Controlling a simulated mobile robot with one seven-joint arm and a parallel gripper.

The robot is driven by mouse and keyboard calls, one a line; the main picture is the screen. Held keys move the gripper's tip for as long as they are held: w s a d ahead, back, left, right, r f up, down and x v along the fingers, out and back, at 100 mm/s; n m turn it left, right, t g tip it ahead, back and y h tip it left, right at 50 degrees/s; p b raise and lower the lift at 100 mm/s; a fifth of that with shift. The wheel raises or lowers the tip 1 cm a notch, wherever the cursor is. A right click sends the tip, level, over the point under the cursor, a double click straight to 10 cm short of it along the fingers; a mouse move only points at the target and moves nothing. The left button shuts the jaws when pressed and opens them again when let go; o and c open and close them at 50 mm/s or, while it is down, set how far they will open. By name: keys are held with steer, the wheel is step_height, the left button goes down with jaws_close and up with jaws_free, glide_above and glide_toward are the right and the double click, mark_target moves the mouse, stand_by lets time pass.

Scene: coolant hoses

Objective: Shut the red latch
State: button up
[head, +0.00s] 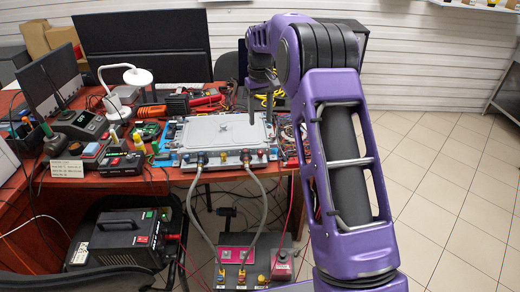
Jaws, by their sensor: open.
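A grey flat unit (218,131) lies on the red-brown table. Two grey hoses run down from connectors on its front edge, the left connector (200,159) and the right connector (246,156). Small red parts show around these connectors, but they are too small to tell which is the red latch or how it stands. The hoses reach a grey box (250,272) on the floor, with pink-red panels and yellow fittings. My gripper (261,110) is open and empty, pointing down over the right end of the grey unit, apart from the connectors as far as I can tell.
Tools, meters and small bottles crowd the left of the table (170,180), with a white lamp (128,77) behind them. A black power unit (122,238) stands lower left. The tiled floor (450,190) at the right is clear.

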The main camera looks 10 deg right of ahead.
mark_target(260, 152)
step_height(260, 152, down, 13)
steer(key=shift+f+b, duration=0.15)
steer(key=shift+b, duration=0.7)
jaws_close()
